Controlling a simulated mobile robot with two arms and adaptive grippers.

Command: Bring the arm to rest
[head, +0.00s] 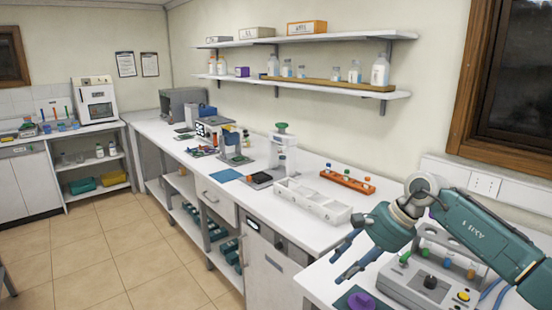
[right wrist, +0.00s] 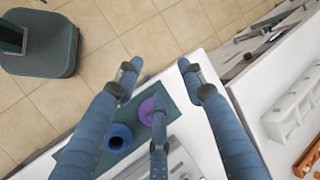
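My right arm (head: 470,230) comes in from the right of the head view, above the near end of the white bench. Its right gripper (head: 347,262) points left and down, with its blue fingers spread and nothing between them. In the right wrist view the same gripper (right wrist: 159,72) is open and empty, over the bench edge and tiled floor. My left arm and gripper are not in view.
Below the gripper, a purple piece (right wrist: 147,110) and a blue round piece (right wrist: 118,137) are on a green mat (right wrist: 90,165). A grey device with knobs (head: 425,285) is under the arm. A white compartment tray (head: 312,200) and orange rack (head: 347,181) stand beyond.

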